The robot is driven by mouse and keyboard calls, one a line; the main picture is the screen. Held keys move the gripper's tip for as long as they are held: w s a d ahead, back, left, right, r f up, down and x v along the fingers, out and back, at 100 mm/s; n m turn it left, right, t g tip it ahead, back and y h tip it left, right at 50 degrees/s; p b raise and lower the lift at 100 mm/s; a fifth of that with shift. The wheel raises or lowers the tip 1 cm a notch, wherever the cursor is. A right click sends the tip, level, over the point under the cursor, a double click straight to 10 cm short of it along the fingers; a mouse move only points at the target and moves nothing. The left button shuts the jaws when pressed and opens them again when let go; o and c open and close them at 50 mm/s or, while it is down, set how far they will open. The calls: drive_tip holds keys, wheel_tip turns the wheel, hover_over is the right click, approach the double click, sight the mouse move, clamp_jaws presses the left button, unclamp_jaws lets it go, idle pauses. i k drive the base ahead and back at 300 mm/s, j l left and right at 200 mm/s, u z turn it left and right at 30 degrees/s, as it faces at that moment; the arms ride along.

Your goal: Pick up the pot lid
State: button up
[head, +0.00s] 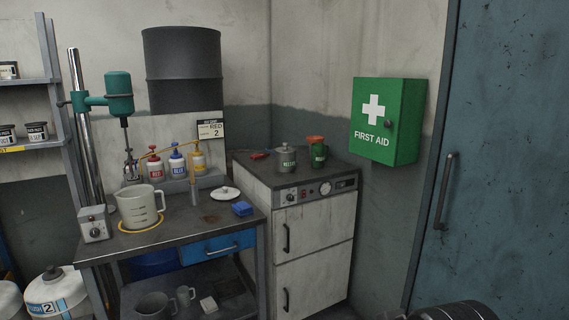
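A small white round lid with a dark knob (225,193) lies flat on the workbench top, right of the pump bottles and behind a blue block. A grey lidded pot (286,160) stands upright on the white cabinet, its lid with a small knob sitting on top. I cannot tell from the picture alone which of these two lids is the pot lid. My gripper is not in view.
The workbench (185,230) also holds a measuring jug (138,207), a blue block (242,209) and red, blue and yellow pump bottles. A mixer stand (84,140) rises at left. The first aid box (388,120) hangs right.

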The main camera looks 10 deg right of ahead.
sight(286, 149)
drive_tip(key=i+l+u, duration=0.1)
drive_tip(key=i+l, duration=0.25)
drive_tip(key=i+l+u, duration=0.1)
drive_tip(key=i+l, duration=0.25)
drive_tip(key=l, duration=0.15)
